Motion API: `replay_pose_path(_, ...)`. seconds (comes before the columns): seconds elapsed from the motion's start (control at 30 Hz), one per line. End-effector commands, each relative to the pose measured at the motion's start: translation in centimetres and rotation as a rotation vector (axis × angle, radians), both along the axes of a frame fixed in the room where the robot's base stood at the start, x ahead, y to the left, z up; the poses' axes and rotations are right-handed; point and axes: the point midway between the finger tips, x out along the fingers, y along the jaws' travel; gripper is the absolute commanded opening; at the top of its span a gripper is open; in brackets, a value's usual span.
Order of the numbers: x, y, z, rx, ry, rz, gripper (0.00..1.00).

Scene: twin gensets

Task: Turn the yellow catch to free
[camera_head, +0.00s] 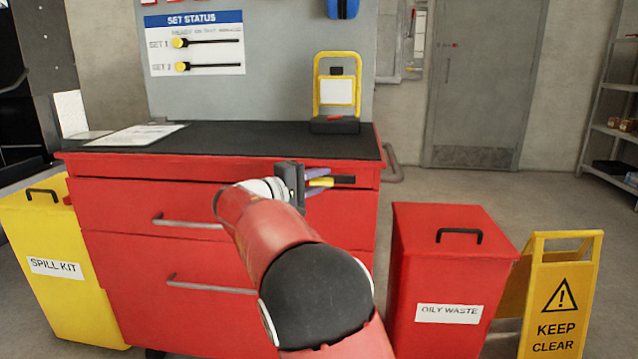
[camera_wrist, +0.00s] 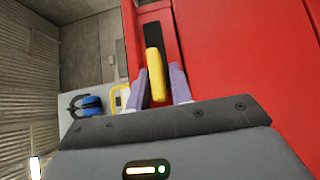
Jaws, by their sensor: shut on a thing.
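The yellow catch (camera_head: 321,182) is on the front of the red tool cabinet, near its top right corner. It lies at the left end of a short black strip (camera_head: 344,179), roughly in line with it. In the wrist view the yellow catch (camera_wrist: 156,75) shows as a rounded bar between my two purple-grey fingers. My gripper (camera_head: 318,180) is shut on the catch; it also shows in the wrist view (camera_wrist: 158,86). My wrist and fingers hide part of the catch and its mounting in the head view.
The red cabinet (camera_head: 160,258) has drawers with bar handles and a dark worktop (camera_head: 240,140). A yellow spill kit bin (camera_head: 60,290) stands left. A red oily waste bin (camera_head: 440,270) and a yellow keep clear sign (camera_head: 560,300) stand right. A yellow-framed stand (camera_head: 336,55) is on the worktop.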

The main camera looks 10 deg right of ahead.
Motion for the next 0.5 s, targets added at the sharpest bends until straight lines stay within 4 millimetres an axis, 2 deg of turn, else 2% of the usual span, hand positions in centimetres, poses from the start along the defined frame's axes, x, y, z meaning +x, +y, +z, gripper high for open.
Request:
replay_pose_path(0.43,0.1,0.13,0.08,-0.012,0.003,0.006,0.0)
replay_pose_path(0.47,0.1,0.13,0.08,-0.012,0.003,0.006,0.24)
replay_pose_path(0.5,0.09,0.13,0.07,-0.011,0.004,0.006,0.3)
